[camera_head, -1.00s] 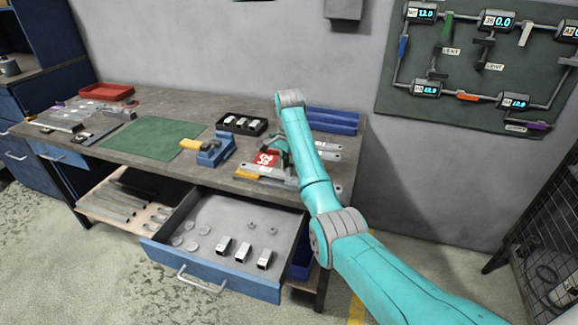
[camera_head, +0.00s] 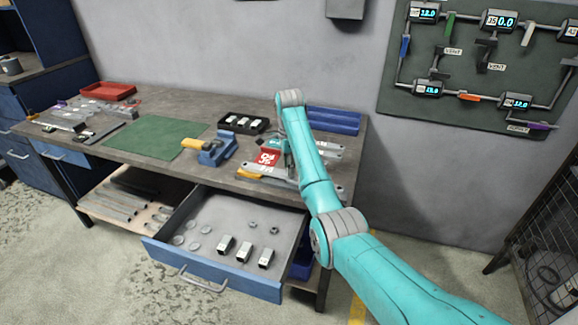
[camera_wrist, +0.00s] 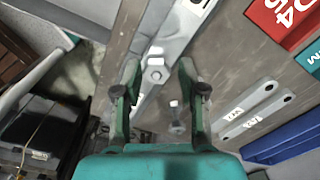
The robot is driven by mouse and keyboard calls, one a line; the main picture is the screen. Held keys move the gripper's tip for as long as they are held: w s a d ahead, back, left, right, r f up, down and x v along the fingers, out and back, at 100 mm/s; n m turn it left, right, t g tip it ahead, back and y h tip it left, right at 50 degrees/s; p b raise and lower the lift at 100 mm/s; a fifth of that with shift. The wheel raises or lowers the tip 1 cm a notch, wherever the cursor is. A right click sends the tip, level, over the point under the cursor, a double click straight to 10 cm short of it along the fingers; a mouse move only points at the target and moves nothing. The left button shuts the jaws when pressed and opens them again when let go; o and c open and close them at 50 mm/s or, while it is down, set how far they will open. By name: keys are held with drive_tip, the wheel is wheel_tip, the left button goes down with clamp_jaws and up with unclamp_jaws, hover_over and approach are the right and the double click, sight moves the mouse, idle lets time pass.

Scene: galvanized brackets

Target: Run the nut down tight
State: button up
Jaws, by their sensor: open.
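A grey hex nut (camera_wrist: 155,71) sits on a long galvanized bracket (camera_wrist: 176,37) in the wrist view. My gripper (camera_wrist: 159,68) is open, with one dark green finger on each side of the nut. A gap shows between the nut and each finger. Whether a bolt end stands through the nut is too small to tell. In the head view my gripper (camera_head: 287,148) is low over the right part of the workbench, partly behind my arm. The nut is not visible there.
A red card (camera_head: 267,158) and flat labelled bars (camera_wrist: 253,110) lie close by. A blue vise (camera_head: 216,150) with a yellow part stands left of my gripper. An open drawer (camera_head: 215,270) below holds several small parts. Blue bins (camera_head: 334,120) stand behind.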

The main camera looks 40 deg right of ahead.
drive_tip(key=n, duration=0.6)
drive_tip(key=shift+d+n, duration=0.1)
drive_tip(key=shift+n, duration=0.3)
drive_tip(key=n, duration=0.6)
drive_tip(key=shift+n, duration=0.4)
drive_tip(key=n, duration=0.4)
drive_tip(key=shift+n, duration=3.2)
clamp_jaws()
